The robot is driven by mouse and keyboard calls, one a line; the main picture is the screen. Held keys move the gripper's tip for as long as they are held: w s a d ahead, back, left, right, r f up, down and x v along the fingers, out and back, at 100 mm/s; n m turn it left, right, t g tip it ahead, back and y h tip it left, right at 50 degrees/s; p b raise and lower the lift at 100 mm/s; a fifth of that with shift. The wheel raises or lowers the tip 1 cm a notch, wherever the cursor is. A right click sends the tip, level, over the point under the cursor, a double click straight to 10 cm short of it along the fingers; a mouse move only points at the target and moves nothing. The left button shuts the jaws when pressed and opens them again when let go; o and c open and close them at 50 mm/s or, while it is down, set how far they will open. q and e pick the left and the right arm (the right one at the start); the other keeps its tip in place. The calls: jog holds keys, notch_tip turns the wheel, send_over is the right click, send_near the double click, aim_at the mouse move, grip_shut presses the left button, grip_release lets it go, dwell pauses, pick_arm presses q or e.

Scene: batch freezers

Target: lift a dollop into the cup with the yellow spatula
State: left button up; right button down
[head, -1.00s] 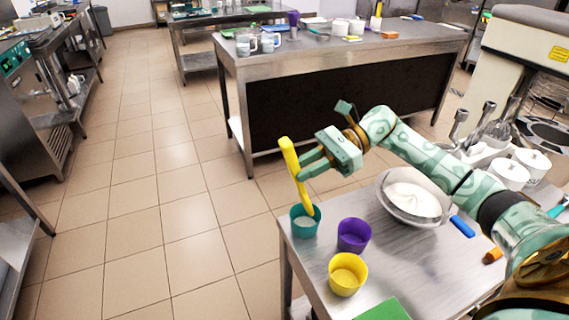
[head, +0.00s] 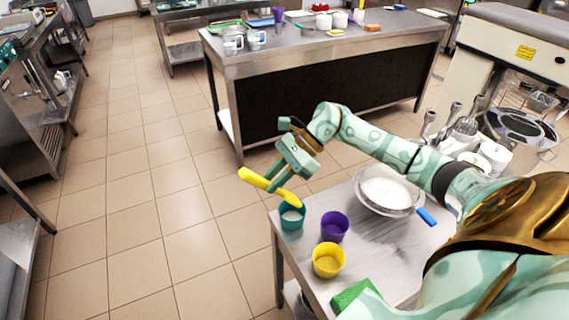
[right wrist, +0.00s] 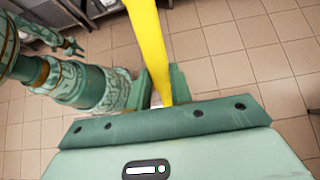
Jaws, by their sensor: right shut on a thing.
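My right gripper (head: 277,181) is shut on the yellow spatula (head: 258,180). The spatula is tilted, its upper end to the left and its lower end at the rim of the teal cup (head: 291,219). Whether it touches the rim is unclear. White stuff shows inside this cup. The spatula (right wrist: 150,50) also crosses the right wrist view, between the fingers. A metal bowl (head: 411,207) of white mixture (head: 386,191) stands on the table to the right. A small gripper-like end (right wrist: 72,46) in the right wrist view may be my left gripper; its jaws are too small to judge.
A purple cup (head: 334,229) and a yellow cup (head: 328,262) stand near the teal cup on the metal table (head: 385,248). A blue-handled thing (head: 427,216) lies by the bowl, and a green thing (head: 350,294) in front. The teal cup is close to the left edge.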

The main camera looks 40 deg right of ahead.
jog(key=a+h+p, duration=0.1)
jog(key=a+f+h+p, duration=0.1)
jog(key=p, duration=0.1)
jog(key=a+g+h+p, duration=0.1)
jog(key=shift+w+a+f+h+p, duration=0.2)
jog(key=shift+w+f+h+p, duration=0.1)
jog(key=shift+w+f+h, duration=0.1)
jog(key=shift+w+a+f+g+h+p, duration=0.1)
jog(key=shift+a+f+g+h+p, duration=0.1)
jog(key=shift+a+f+h+p, duration=0.45)
jog(key=shift+w+a+f+g+h+p, duration=0.1)
jog(key=shift+f+g+h+p, duration=0.2)
jog(key=shift+h, duration=0.65)
jog(key=shift+w+a+f+g+h+p, duration=0.1)
jog(key=shift+a+f+h+p, duration=0.2)
jog(key=shift+h+p, duration=0.4)
